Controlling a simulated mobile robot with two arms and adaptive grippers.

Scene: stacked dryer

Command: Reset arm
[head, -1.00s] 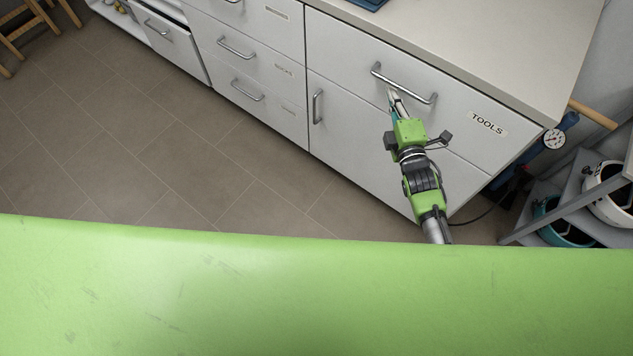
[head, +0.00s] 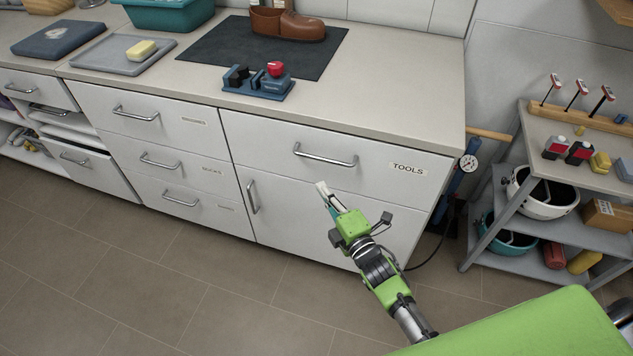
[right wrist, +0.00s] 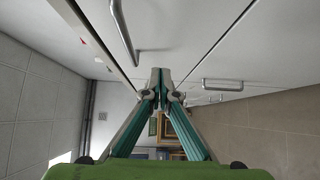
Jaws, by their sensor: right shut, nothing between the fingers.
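My right gripper (head: 322,188) is shut and empty in the head view. It is in front of the white cabinet, a little below the handle (head: 326,161) of the closed drawer labelled TOOLS (head: 270,135). In the right wrist view its fingertips (right wrist: 160,75) meet, with nothing between them. The drawer handle (right wrist: 122,30) shows beyond them, and the fingers look apart from it. My left gripper is not in view.
A grey shelf cart (head: 490,230) stands at the right. The tiled floor (head: 180,270) in front of the cabinet is clear.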

